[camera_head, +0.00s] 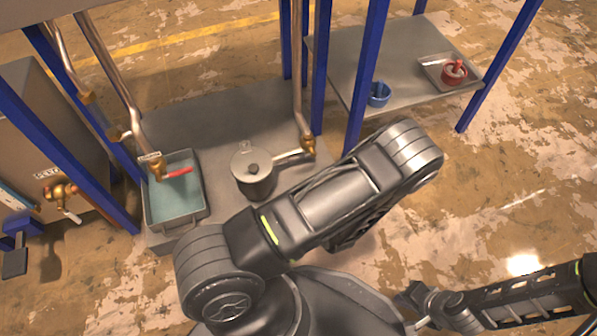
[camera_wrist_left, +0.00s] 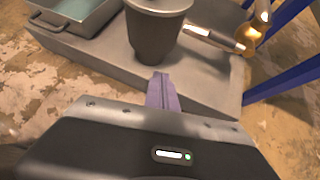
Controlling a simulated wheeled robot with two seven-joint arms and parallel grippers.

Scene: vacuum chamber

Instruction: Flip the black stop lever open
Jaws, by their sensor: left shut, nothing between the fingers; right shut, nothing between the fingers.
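I cannot make out a black stop lever for certain in either view. My left gripper (camera_wrist_left: 161,82) is shut and empty, in front of the pot in that view. In the head view my arm hides it. My right gripper (camera_head: 424,312) is shut and empty, low at the right, away from the platform.
A grey basin (camera_head: 203,205) of greenish water stands left of the pot, under a tap with a red handle (camera_head: 178,172). Blue posts (camera_head: 368,70) rise around the platform. A shelf at the back right holds a blue cup (camera_head: 379,95) and a tray (camera_head: 432,64) with a red item.

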